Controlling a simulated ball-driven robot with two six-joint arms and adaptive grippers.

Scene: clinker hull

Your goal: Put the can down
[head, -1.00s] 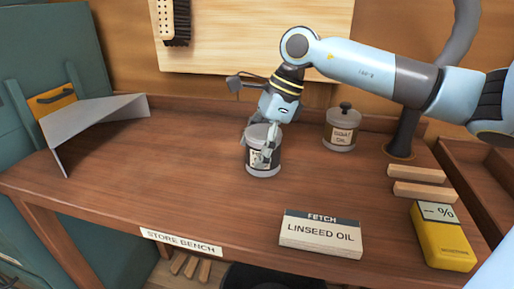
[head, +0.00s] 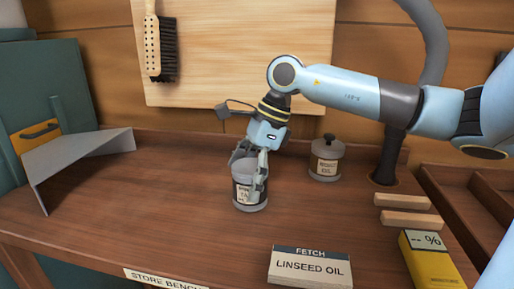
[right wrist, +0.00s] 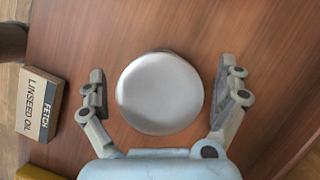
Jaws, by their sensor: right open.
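A grey can (head: 249,187) with a pale label stands upright on the wooden bench, near its middle in the head view. In the right wrist view its round pale lid (right wrist: 160,93) shows from above. My right gripper (head: 254,168) is around the can from above. In the right wrist view the gripper (right wrist: 165,97) is open, with one finger on each side of the can and a gap at both sides. The can's label is too small to read fully. My left gripper is not in view.
A second can with a black knob (head: 326,158) stands behind to the right. A linseed oil sign (head: 311,267) stands in front. Two wooden blocks (head: 403,209) and a yellow meter (head: 434,262) lie at right. A grey angled sheet (head: 82,160) stands at left.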

